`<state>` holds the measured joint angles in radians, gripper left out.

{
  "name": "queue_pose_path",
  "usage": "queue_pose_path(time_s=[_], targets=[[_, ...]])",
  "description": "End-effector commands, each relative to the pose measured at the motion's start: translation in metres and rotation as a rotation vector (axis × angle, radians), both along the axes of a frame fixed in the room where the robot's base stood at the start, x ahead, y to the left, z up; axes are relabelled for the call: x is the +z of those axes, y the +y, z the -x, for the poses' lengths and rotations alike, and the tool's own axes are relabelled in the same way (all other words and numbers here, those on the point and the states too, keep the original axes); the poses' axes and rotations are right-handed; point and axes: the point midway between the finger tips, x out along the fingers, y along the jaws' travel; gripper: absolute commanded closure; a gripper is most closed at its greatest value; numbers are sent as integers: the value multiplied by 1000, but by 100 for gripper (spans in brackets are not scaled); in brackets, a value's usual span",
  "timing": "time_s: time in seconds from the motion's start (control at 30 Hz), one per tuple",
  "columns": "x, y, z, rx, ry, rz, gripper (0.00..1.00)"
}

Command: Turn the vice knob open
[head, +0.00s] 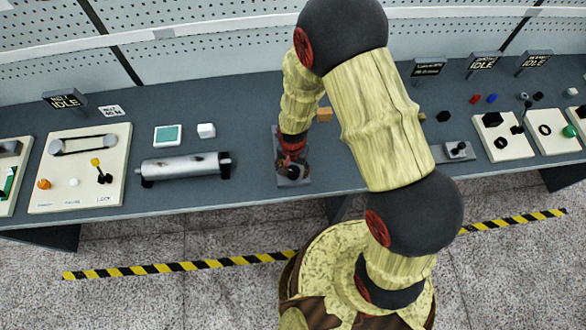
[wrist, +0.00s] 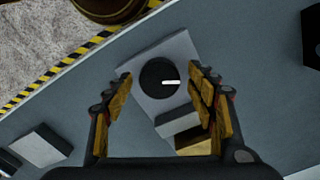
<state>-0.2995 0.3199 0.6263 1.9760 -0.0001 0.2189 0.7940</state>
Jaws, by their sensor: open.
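The vice's round black knob (wrist: 157,78) has a white pointer mark that points right in the wrist view. It sits on a light grey plate (wrist: 178,48), beside a raised grey block (wrist: 178,123). My gripper (wrist: 160,84) is open, with one finger on each side of the knob and a visible gap on both sides. The wrist view looks down, so I cannot tell the fingertips' height against the knob. In the head view my gripper (head: 291,171) is over the vice plate (head: 304,182) near the bench's front edge, and hides most of it.
A tan block (wrist: 196,147) lies just past the grey block. A silver cylinder (head: 185,168) rests on the grey bench (head: 240,190) left of my gripper. Switch panels (head: 505,148) stand at the right.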

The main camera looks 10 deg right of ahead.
Motion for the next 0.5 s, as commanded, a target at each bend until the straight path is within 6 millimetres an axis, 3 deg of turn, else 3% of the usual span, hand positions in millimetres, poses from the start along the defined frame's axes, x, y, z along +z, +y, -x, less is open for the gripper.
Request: queue_pose_path(time_s=[0.13,0.5], targets=[[0,0,0,0,0,0,43],[0,0,0,0,0,0,64]])
